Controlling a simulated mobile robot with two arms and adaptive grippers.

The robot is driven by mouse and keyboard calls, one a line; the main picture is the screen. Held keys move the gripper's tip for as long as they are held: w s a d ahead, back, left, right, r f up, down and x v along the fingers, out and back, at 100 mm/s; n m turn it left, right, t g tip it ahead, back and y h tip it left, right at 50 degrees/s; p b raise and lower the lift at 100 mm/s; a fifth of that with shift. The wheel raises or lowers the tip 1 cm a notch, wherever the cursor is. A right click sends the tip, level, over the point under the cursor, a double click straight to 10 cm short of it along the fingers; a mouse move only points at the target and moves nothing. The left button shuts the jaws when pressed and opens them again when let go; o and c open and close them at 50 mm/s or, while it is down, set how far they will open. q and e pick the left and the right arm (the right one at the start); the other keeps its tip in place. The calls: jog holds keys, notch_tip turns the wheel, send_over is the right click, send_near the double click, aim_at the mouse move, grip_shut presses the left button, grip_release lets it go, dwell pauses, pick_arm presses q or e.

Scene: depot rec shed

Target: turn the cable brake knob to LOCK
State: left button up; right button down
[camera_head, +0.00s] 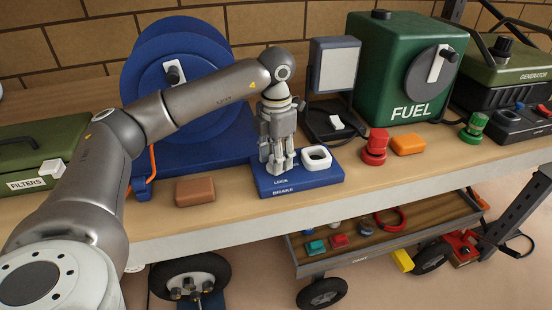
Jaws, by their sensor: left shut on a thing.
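The cable brake is a low blue base (320,178) with the white words LOCK and BRAKE on its front, near the bench's front edge. My left gripper (279,168) points down over the left part of this base, its fingers shut on the cable brake knob. The fingers hide the knob, so I cannot tell which way it points. A white rounded ring-like part (317,157) stands on the base just right of the fingers, apart from them. My right gripper is not in view.
A blue cable reel (140,75) stands behind my left arm. A brown block (195,191) lies left of the brake. To the right are a green FUEL tank (375,55), a red knob (375,148), an orange block (408,144) and a generator (510,72). A cart (350,262) stands below.

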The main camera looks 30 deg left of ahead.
pick_arm(q)
jog(key=shift+m+b, duration=0.35)
jog(key=shift+m, duration=1.55)
jog(key=o, duration=1)
jog(key=shift+r, duration=0.1)
notch_tip(320, 180, up, 12)
